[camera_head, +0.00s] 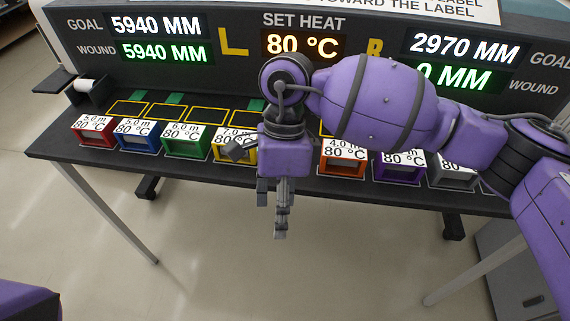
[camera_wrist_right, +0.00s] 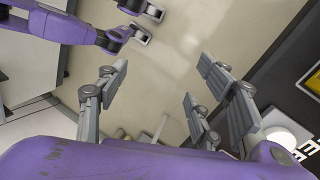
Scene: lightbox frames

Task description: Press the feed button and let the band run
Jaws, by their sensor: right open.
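My right gripper (camera_head: 281,215) hangs in front of the bench's front edge in the head view. Its fingers (camera_wrist_right: 160,100) are spread and empty in the wrist view. A pale round button (camera_wrist_right: 285,133) beside large white letters, of which "EE" is readable, sits right of these fingers, apart from them and partly covered by my gripper. In the head view the arm hides that part of the bench. My left gripper (camera_wrist_right: 148,25) shows small at the top of the wrist view, its two fingertips apart. No band can be made out.
The display panel (camera_head: 230,72) reads L goal 5940, wound 5940; R goal 2970, wound 0; set heat 80 °C. Labelled coloured boxes, including red (camera_head: 95,135), green (camera_head: 186,144) and orange (camera_head: 343,165), line the dark bench (camera_head: 60,145). The floor in front is clear.

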